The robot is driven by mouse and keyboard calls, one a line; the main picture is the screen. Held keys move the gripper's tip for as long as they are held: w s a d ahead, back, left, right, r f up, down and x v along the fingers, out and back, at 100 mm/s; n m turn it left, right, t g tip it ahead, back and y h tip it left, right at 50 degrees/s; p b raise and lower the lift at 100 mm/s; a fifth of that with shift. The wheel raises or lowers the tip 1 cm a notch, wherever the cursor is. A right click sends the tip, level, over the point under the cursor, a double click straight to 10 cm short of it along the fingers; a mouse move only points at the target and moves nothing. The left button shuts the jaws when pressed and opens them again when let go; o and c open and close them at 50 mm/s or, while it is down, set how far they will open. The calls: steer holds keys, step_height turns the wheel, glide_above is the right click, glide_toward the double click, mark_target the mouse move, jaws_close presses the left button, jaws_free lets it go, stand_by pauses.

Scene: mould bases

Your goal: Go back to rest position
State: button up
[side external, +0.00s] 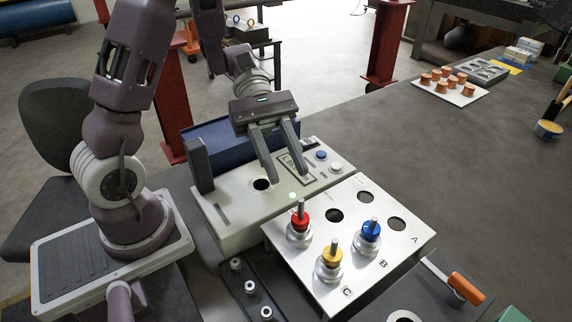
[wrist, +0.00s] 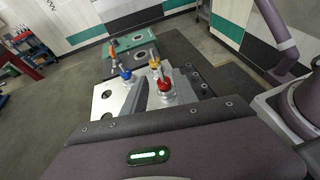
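My gripper (side external: 289,176) hangs above the beige device box (side external: 232,207), fingers apart, with nothing between them. The box has a round dark hole, a small display, a lit green light, and a blue and a white button. A metal plate (side external: 284,254) marked with letters stands beside it. The plate carries a red-collared mould base (side external: 300,222), a yellow-collared one (side external: 331,257) and a blue-collared one (side external: 367,235), all upright. The red (wrist: 164,84), blue (wrist: 126,75) and yellow (wrist: 154,62) ones also show in the wrist view. Some plate holes are empty.
A crank with an orange handle (side external: 466,288) lies right of the plate. A dark rail (side external: 240,290) with metal rings lies in front of the box. Several orange-brown pieces stand on a white board (side external: 460,95) at the back. The table between is clear.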

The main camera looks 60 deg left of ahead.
steer(key=s+a+r+m+t+y, duration=0.5)
steer(key=s+r+m+t+y, duration=0.2)
steer(key=m+y, duration=0.6)
steer(key=s+m+t, duration=0.1)
steer(key=s+m, duration=0.1)
steer(key=shift+s+r+m, duration=0.15)
steer(key=shift+s+m, duration=0.15)
steer(key=shift+m, duration=0.1)
